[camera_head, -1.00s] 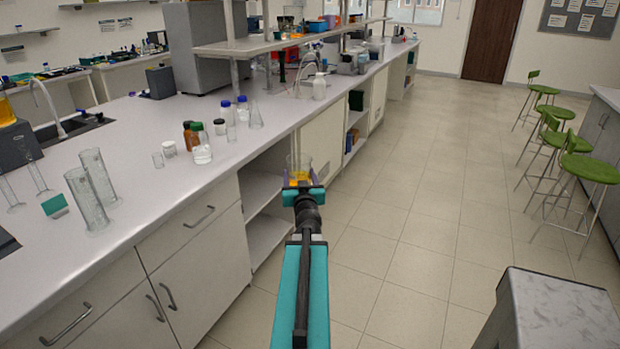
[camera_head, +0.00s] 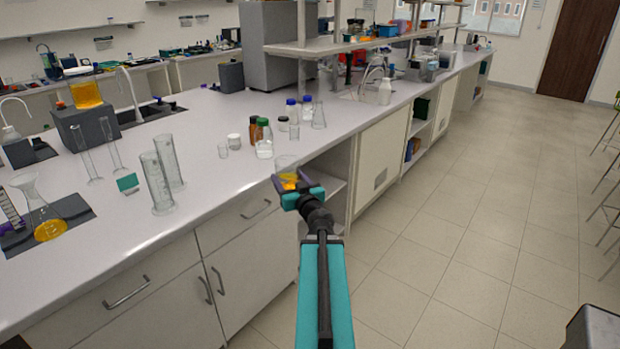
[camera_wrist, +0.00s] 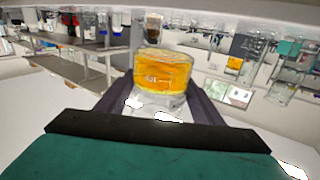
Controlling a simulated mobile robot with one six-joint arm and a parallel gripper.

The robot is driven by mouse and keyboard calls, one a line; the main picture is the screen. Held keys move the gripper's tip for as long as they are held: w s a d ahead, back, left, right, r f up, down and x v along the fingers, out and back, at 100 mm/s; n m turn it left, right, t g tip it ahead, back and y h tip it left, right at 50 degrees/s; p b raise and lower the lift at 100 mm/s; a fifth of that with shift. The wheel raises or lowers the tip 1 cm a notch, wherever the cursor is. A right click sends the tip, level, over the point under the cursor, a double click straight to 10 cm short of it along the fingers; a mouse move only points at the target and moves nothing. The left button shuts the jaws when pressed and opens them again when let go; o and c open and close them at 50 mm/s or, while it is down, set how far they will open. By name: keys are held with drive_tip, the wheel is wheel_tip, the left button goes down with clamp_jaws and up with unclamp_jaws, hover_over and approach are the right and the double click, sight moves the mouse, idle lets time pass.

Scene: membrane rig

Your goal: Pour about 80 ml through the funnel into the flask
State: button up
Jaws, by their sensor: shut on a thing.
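My gripper (camera_head: 299,190) is shut on a glass beaker (camera_head: 286,164) of orange liquid, held in front of the bench edge. In the wrist view the beaker (camera_wrist: 163,72) sits between the two dark fingers (camera_wrist: 158,95), with orange liquid in it. The flask (camera_head: 48,229) with some orange liquid stands on a dark mat at the far left of the bench, with a clear funnel (camera_head: 25,183) in its neck. The flask is well to the left of my gripper.
Capped bottles (camera_head: 263,138) stand behind the beaker. An orange-filled vessel (camera_head: 86,93) sits on a grey block.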

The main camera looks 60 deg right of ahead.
drive_tip(key=w+a+f+n+t+y, duration=0.1)
drive_tip(key=w+a+n+y, duration=0.45)
drive_tip(key=a, duration=0.85)
drive_tip(key=w+a+f+n+t+y, duration=0.1)
drive_tip(key=w+a+n+y, duration=0.2)
drive_tip(key=w+a+y, duration=0.8)
drive_tip(key=s+a+f+n+g+y, duration=0.1)
drive_tip(key=a+f+n+g+y, duration=0.1)
drive_tip(key=a, duration=0.8)
drive_tip(key=s+a+f+n+g+y, duration=0.2)
drive_tip(key=a+n+y, duration=0.1)
drive_tip(key=a, duration=0.8)
drive_tip(key=s+a+f+n+g+y, duration=0.1)
drive_tip(key=a+f+n+g+y, duration=0.1)
drive_tip(key=a, duration=0.8)
drive_tip(key=shift+s+a+f+n+g, duration=0.25)
drive_tip(key=shift+s+n+g, duration=0.2)
drive_tip(key=shift+n, duration=0.3)
drive_tip(key=shift+a+y, duration=0.1)
drive_tip(key=shift+y, duration=0.15)
